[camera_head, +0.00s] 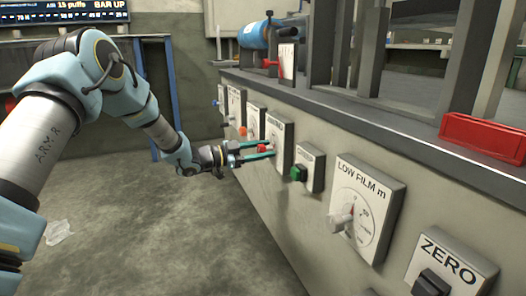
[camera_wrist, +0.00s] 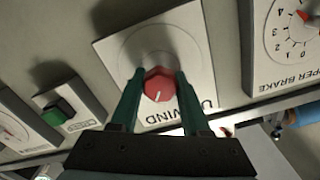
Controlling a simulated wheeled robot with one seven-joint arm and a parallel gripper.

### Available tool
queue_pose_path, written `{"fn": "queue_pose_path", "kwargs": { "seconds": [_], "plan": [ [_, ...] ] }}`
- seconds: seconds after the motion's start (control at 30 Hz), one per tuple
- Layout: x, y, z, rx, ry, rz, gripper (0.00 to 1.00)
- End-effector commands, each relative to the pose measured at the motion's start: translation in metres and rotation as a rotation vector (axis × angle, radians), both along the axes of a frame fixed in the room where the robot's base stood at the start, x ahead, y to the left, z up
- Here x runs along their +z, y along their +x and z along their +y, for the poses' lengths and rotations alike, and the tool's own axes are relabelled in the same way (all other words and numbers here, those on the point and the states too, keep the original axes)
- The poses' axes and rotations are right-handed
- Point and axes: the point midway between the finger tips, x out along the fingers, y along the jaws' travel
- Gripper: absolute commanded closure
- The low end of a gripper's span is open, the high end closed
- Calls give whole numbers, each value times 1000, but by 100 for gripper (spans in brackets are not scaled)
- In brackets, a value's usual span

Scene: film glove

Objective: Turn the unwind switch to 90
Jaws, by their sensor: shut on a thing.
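The unwind switch is a red knob (camera_wrist: 159,84) on a pale plate (camera_wrist: 115,55) marked "UNWIND", whose lettering is upside down and partly covered in the wrist view. My gripper (camera_wrist: 159,78) is shut on the knob, with one green finger on each side of it. A white line on the knob points toward the bottom of the wrist view. The scale marks around the knob are too faint to read. In the head view my gripper (camera_head: 266,151) reaches right to the plate (camera_head: 280,136), and the red knob (camera_head: 262,149) shows between the fingers.
A green button (camera_head: 299,173) is beside the plate. The "LOW FILM m" dial (camera_head: 364,205) and "ZERO" switch (camera_head: 448,265) are nearer. The "UPPER BRAKE" dial (camera_wrist: 290,50) is on the other side. A red tray (camera_head: 484,136) lies on the ledge above.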

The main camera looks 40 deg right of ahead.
Motion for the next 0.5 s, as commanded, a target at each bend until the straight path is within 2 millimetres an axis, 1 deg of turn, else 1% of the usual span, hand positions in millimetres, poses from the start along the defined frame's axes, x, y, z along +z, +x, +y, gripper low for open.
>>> {"fn": "queue_pose_path", "kwargs": {
  "seconds": [0.5],
  "plan": [
    [-4, -2, 1, -2, -177, -455, 100]
  ]
}}
